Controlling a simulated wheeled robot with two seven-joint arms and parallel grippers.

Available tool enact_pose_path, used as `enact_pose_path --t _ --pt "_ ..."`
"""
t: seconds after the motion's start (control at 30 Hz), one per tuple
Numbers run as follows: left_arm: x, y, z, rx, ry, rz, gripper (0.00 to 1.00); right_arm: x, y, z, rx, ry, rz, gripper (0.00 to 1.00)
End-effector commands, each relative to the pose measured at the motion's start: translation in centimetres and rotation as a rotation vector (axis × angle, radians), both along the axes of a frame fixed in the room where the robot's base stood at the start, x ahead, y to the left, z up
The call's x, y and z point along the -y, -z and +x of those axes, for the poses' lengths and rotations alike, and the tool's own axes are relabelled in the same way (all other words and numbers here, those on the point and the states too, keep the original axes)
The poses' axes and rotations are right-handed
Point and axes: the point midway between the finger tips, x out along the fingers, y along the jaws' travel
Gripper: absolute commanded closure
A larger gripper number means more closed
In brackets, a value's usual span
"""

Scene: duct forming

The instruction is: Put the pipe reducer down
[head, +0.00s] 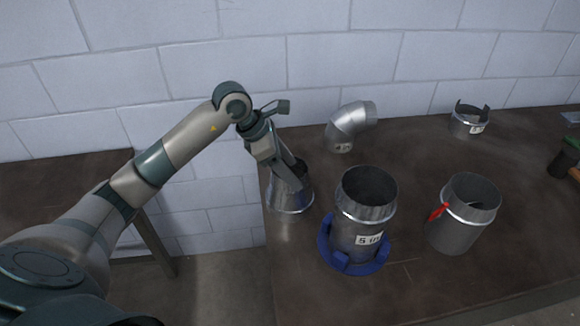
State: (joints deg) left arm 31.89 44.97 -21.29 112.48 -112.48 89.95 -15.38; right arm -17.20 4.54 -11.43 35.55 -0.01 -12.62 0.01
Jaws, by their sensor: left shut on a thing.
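My left gripper (286,172) comes in from the left and points down at a short grey metal piece, which looks like the pipe reducer (291,198). The gripper is shut on its rim at the table's left edge. The reducer looks upright, at or just above the table top; I cannot tell whether its base touches. Part of its rim is hidden by the gripper. My right gripper is not in view.
A duct labelled "5 in" (352,215) stands in a blue ring holder (361,267) on the dark table (420,292). Right of it is a duct (463,228) with a red clip (438,212). A metal elbow (347,125) and a notched collar (466,125) stand behind, near the block wall.

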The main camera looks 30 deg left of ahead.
Motion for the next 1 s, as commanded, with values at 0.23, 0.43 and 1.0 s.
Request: enact_pose_path --t 0.23,0.43,1.0 --pt "0.0 0.3 -0.1 -0.007 0.001 0.001 0.08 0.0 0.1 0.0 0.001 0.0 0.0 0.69" --pt "0.0 0.2 -0.1 -0.006 0.001 0.001 0.08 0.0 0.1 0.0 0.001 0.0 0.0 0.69" --pt "-2.0 -3.9 -1.5 0.0 -0.001 0.003 0.08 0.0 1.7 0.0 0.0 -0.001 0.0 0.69"
